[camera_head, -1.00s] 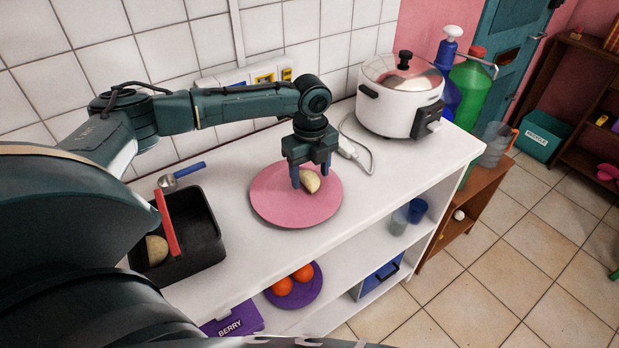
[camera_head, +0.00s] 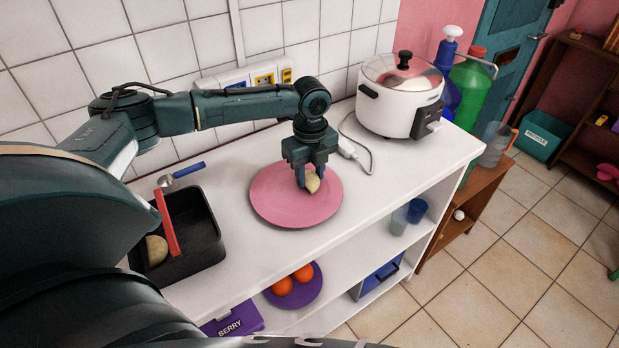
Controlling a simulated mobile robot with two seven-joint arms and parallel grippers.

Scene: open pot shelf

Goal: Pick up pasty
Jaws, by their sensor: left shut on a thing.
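A pale half-moon pasty (camera_head: 312,182) is at the pink plate (camera_head: 277,207) on the white counter. My left gripper (camera_head: 308,184) points down over the plate and is shut on this pasty. I cannot tell whether the pasty touches the plate. A second pasty (camera_head: 156,250) lies in the black basket (camera_head: 205,252) at the left. My right gripper is not in view.
The basket has a red handle (camera_head: 167,221). A metal scoop with a blue handle (camera_head: 186,171) lies behind it. A white cooker (camera_head: 393,103) stands at the back right, its cable near the plate. Oranges on a purple plate (camera_head: 311,294) are on the lower shelf.

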